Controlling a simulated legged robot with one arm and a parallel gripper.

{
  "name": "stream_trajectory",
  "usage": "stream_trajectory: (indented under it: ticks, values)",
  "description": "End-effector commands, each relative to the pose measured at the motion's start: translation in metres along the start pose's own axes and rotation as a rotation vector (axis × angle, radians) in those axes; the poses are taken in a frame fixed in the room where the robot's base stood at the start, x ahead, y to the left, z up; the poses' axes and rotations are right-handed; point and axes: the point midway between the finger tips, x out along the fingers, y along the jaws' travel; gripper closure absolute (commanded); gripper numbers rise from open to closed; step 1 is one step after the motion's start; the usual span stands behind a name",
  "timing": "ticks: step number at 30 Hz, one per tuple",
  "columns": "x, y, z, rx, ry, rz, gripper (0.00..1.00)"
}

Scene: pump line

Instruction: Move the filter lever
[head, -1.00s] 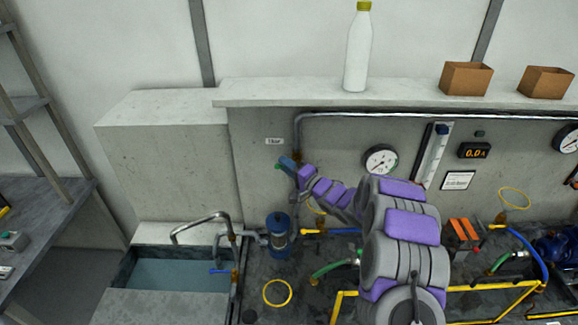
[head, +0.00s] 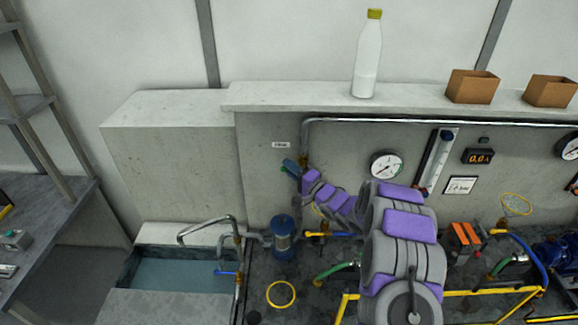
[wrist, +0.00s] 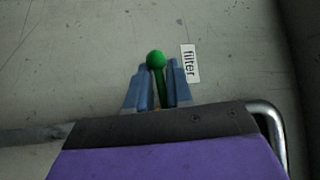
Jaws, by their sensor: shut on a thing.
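The filter lever (wrist: 157,62) is green with a round knob, and stands between the fingers of my gripper (wrist: 158,88) in the wrist view. The blue fingers are shut on it, with the knob showing past their tips. A white label reading "filter" (wrist: 189,63) is on the wall just right of the fingers. In the head view my gripper (head: 291,168) reaches to the grey wall below a small white label (head: 281,145). There the lever is mostly hidden by the fingers and arm.
A metal pipe (head: 420,122) runs along the wall above my arm. A round gauge (head: 386,164) and a flow tube (head: 437,160) are to the right. A blue filter housing (head: 284,237) stands below, beside the water basin (head: 180,275). A white bottle (head: 367,58) stands on the ledge.

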Motion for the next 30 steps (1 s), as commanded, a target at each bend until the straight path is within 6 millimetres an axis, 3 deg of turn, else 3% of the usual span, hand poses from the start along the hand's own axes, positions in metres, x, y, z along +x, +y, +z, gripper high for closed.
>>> stream_trajectory:
  ticks: [10,11,16,24,30]
  values:
    - [-0.001,0.001,0.000,0.019,0.005,-0.014,1.00]
    - [-0.001,0.001,0.000,0.019,0.005,-0.013,0.82]
    - [0.001,0.002,0.000,0.018,0.005,-0.013,0.67]
    - [0.001,0.002,0.000,0.016,0.006,-0.012,0.67]
    - [-0.022,0.001,-0.002,0.016,0.009,-0.014,0.67]
